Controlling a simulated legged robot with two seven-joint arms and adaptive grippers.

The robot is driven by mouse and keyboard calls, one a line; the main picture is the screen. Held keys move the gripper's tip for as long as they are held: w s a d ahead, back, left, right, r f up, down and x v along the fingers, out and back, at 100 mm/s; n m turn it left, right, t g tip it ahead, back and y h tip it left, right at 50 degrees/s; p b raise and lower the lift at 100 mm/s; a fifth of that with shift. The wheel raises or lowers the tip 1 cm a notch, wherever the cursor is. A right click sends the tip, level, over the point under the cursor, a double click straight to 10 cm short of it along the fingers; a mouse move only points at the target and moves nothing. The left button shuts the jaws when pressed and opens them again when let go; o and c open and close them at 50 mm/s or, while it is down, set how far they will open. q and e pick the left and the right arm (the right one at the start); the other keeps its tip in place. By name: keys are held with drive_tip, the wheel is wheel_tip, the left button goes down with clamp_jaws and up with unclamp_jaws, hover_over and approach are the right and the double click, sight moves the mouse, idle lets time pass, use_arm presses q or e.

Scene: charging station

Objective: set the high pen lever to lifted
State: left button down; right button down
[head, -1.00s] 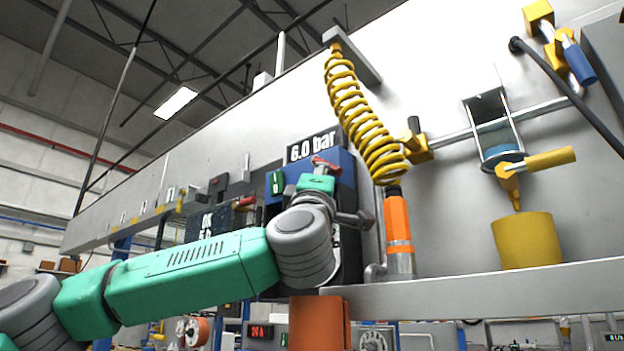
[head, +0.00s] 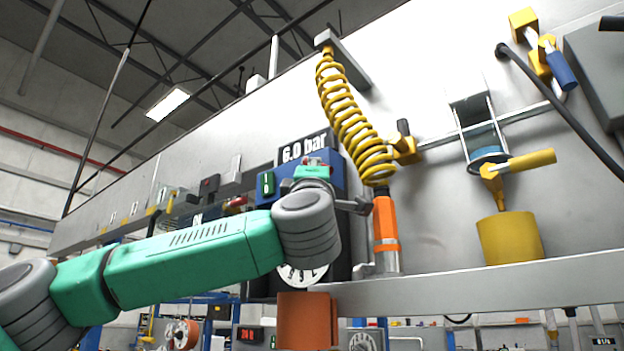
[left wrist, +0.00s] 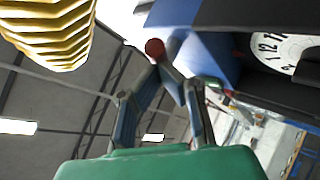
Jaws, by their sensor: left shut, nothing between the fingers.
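My left gripper (left wrist: 166,68) is shut and empty. In the left wrist view its two fingers meet close to a small red ball knob (left wrist: 154,48). The knob looks like the end of a lever, but its stem is hidden and I cannot tell if the fingers touch it. A blue box with a "6.0 bar" display (head: 305,147) stands behind my left wrist in the head view. Its white numbered dial (head: 303,274) is partly covered by my arm; the dial also shows in the wrist view (left wrist: 275,50). I cannot tell the lever's position. My right gripper is out of view.
A yellow coiled hose (head: 352,115) hangs just right of the box, above an orange tool (head: 385,222). It is also close in the wrist view (left wrist: 50,30). A grey ledge (head: 480,285) runs along the right. A yellow cup (head: 510,238) and yellow handle (head: 530,161) are farther right.

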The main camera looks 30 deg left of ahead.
use_arm(q)
drive_tip(key=r+n+g+y, duration=0.1)
drive_tip(key=n, duration=0.1)
drive_tip(key=d+n+g+y+b, duration=0.1)
drive_tip(key=n+g, duration=0.1)
drive_tip(key=r+n+g+y, duration=0.1)
drive_tip(key=n+g, duration=0.1)
drive_tip(key=shift+d+r+b, duration=0.3)
drive_tip(key=shift+d+b, duration=0.05)
drive_tip(key=shift+a+n, duration=0.15)
drive_tip(key=shift+n, duration=0.15)
idle(0.4)
